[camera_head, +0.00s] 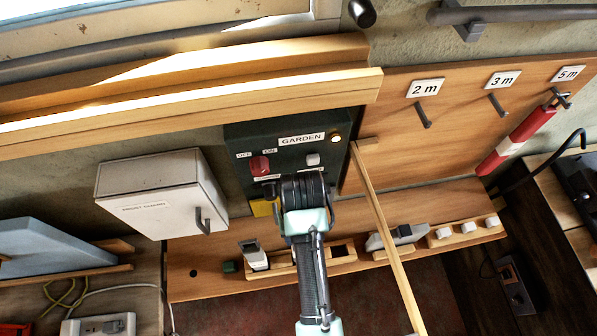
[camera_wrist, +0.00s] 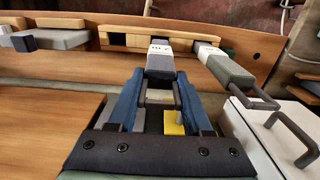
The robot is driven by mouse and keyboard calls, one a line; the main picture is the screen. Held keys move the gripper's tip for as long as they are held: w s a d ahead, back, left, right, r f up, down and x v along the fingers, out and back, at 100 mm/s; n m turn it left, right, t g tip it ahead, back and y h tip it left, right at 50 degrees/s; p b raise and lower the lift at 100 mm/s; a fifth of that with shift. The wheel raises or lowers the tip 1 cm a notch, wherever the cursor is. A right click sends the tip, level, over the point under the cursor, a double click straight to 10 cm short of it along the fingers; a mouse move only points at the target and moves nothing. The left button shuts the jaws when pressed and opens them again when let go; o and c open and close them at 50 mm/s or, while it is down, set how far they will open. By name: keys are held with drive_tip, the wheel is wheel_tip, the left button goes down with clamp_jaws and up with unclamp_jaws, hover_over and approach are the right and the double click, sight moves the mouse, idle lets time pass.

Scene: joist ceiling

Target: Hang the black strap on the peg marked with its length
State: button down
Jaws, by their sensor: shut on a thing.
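My gripper (camera_wrist: 162,98) is shut; its blue fingers close around the loop end of a dark grey-black piece with a white band, the black strap (camera_wrist: 160,65). It points away from the gripper toward the shelf. In the head view my gripper (camera_head: 300,195) is in front of the dark panel, and the strap cannot be made out there. The peg board (camera_head: 460,110) has three pegs: the 2 m peg (camera_head: 424,116) and the 3 m peg (camera_head: 497,105) are bare. The 5 m peg (camera_head: 562,99) holds a red and white strap (camera_head: 517,140). No length mark on the held strap is readable.
A similar grey piece with a white band (camera_wrist: 228,70) and a loop lies right of the gripper in the wrist view. A white cabinet (camera_head: 160,195) with a handle stands left. A wooden strip (camera_head: 385,235) slants between gripper and peg board. The shelf (camera_head: 350,212) holds several small items.

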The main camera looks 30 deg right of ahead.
drive_tip(key=shift+d+f+p, duration=0.1)
drive_tip(key=shift+f+p, duration=0.25)
drive_tip(key=shift+f, duration=2.55)
drive_tip(key=shift+c, duration=1.6)
unclamp_jaws()
wheel_tip(320, 180, up, 12)
drive_tip(key=shift+r+b, duration=0.15)
drive_tip(key=shift+b, duration=0.25)
